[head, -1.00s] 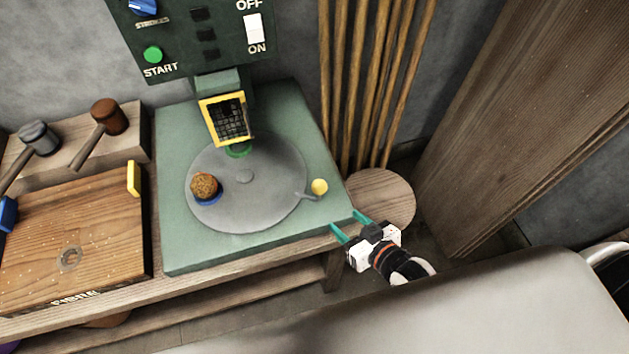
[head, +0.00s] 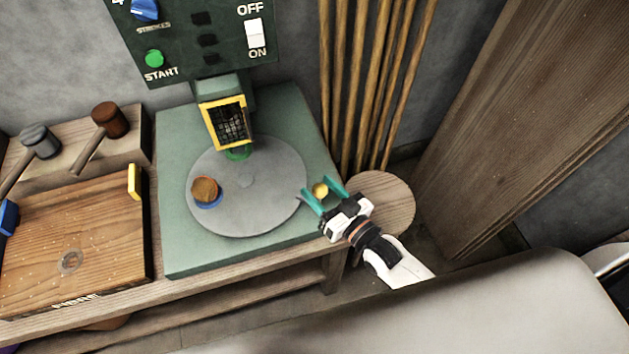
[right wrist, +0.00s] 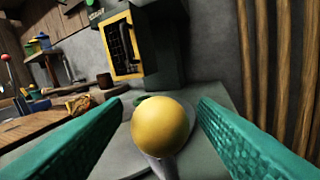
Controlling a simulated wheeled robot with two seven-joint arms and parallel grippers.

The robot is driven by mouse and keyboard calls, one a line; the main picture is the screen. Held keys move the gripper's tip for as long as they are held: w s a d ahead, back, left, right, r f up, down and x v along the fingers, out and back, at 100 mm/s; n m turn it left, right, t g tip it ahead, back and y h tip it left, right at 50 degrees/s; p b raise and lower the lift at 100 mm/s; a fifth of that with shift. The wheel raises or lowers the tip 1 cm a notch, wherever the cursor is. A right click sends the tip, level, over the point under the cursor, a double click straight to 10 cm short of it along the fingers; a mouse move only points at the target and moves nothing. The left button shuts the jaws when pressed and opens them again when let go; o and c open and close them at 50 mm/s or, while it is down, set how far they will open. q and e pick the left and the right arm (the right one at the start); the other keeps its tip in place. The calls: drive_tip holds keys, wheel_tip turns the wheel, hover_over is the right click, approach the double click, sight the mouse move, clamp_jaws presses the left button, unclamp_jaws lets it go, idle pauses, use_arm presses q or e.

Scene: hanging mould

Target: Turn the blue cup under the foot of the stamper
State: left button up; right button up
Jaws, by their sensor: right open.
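The blue cup (head: 209,205) sits on the left part of the grey turntable disc (head: 250,215), with brown stuff in it (head: 204,189). A yellow ball knob (head: 320,190) on a short handle stands at the disc's right edge. My right gripper (head: 322,189) is open, its teal fingers on either side of the knob. In the right wrist view the knob (right wrist: 160,126) is between the fingers, with gaps on both sides. My left gripper does not show.
A green panel (head: 200,40) with a start button and a switch stands above the disc. Wooden poles (head: 365,85) lean at the back right. A round wooden top (head: 385,205) is beside the machine. Two mallets and a wooden board (head: 75,235) are at left.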

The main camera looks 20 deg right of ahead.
drive_tip(key=shift+x, duration=1.3)
clamp_jaws()
